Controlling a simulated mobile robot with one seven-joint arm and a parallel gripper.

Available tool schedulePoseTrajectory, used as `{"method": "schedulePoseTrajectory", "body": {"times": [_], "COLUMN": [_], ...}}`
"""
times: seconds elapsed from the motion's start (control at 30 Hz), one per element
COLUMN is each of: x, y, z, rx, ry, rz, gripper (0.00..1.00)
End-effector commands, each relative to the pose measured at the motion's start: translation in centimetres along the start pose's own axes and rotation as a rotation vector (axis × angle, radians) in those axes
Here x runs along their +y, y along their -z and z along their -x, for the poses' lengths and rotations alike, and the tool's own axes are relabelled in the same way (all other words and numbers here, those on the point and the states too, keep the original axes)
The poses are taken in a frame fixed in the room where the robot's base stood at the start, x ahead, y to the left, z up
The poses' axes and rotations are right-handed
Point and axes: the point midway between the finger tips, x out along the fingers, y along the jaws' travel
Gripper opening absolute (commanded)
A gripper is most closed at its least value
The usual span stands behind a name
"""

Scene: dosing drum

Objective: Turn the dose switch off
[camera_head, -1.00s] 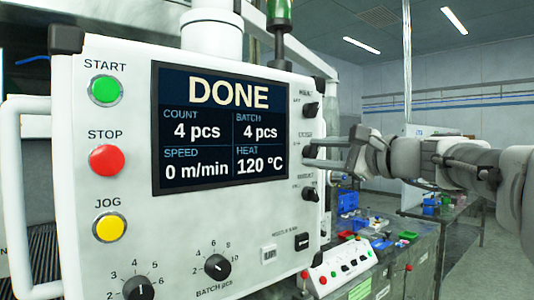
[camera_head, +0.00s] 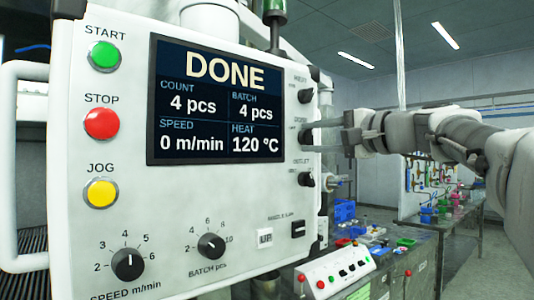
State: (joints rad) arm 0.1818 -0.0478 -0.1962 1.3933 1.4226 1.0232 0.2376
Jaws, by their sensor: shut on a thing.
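The white control panel (camera_head: 210,205) fills the left and middle of the view. Its screen (camera_head: 216,103) reads DONE, count 4 pcs, batch 4 pcs, speed 0 m/min, heat 120 °C. The dose switch (camera_head: 306,134) is the middle of three black knobs in a column at the panel's right side. My gripper (camera_head: 322,134) reaches in from the right at its height, and its fingers are shut on the dose switch. The fingers partly cover the knob, so its pointing direction cannot be told.
The heat knob (camera_head: 305,96) is just above my gripper and the outlet knob (camera_head: 306,180) just below. Green, red and yellow buttons line the panel's left side. A smaller control box (camera_head: 337,273) and a cluttered bench (camera_head: 450,212) stand at the right.

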Motion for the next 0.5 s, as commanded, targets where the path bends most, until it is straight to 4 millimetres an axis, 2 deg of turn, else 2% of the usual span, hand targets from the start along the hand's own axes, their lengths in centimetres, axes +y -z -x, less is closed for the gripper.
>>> {"method": "schedulePoseTrajectory", "body": {"times": [0.03,0.5], "x": [0.55,0.30], "y": [0.00,0.06], "z": [-0.02,-0.01], "rx": [0.000,0.000], "ry": [-0.001,-0.001], "rz": [0.047,0.400], "gripper": [0.00,0.00]}}
